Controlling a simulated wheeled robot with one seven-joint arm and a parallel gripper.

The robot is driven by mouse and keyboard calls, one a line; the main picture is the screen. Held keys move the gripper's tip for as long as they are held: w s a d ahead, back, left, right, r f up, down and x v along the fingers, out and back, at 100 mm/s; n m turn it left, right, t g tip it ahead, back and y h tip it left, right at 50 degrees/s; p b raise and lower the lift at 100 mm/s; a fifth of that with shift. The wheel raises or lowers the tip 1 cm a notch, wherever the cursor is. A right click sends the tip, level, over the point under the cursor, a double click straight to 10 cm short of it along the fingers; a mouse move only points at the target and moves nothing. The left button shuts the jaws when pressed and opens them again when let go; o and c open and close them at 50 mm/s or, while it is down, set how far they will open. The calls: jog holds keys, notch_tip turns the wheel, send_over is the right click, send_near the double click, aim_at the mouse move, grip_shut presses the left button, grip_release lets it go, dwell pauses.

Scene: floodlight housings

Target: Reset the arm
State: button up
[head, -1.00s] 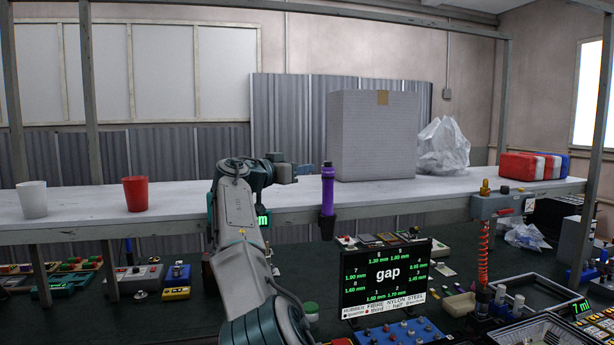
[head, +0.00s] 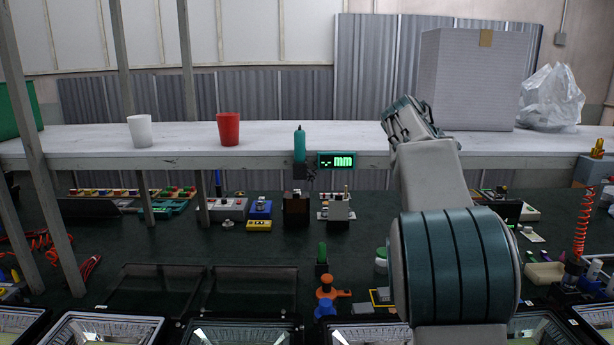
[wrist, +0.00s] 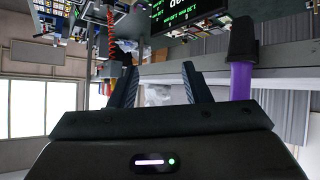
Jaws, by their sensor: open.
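My arm (head: 455,250) rises through the right half of the head view and reaches up past the shelf front. Its far end is foreshortened, and my gripper's fingers cannot be made out there. In the wrist view my gripper (wrist: 160,65) shows two dark fingers spread apart with nothing between them. That view is upside down. A purple cylinder (wrist: 241,80) with a black holder (wrist: 243,38) is right of the fingers, apart from them. It is not visible in the head view.
A white shelf (head: 80,146) crosses above the dark bench. It carries a white cup (head: 140,131), a red cup (head: 228,129), a large box (head: 470,80) and a plastic bag (head: 551,98). A teal tool (head: 299,145) stands at its edge beside a green display (head: 337,161). Floodlight housings (head: 100,328) line the front.

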jog(key=s+a+f+n+g+y, duration=0.1)
jog(key=s+a+f+n+y, duration=0.2)
jog(key=s+a+f, duration=0.2)
jog(key=s+a+f+n+g+y, duration=0.1)
jog(key=s+a+f+n+y, duration=0.2)
jog(key=s+a+f, duration=0.3)
jog(key=s+a+f+n+g+y, duration=0.1)
jog(key=s+a+f, duration=0.5)
jog(key=s+f, duration=0.7)
jog(key=s+n+y, duration=0.1)
jog(key=s+n, duration=0.1)
jog(key=s, duration=1.1)
jog(key=shift+f+y, duration=0.35)
jog(key=shift+y, duration=0.05)
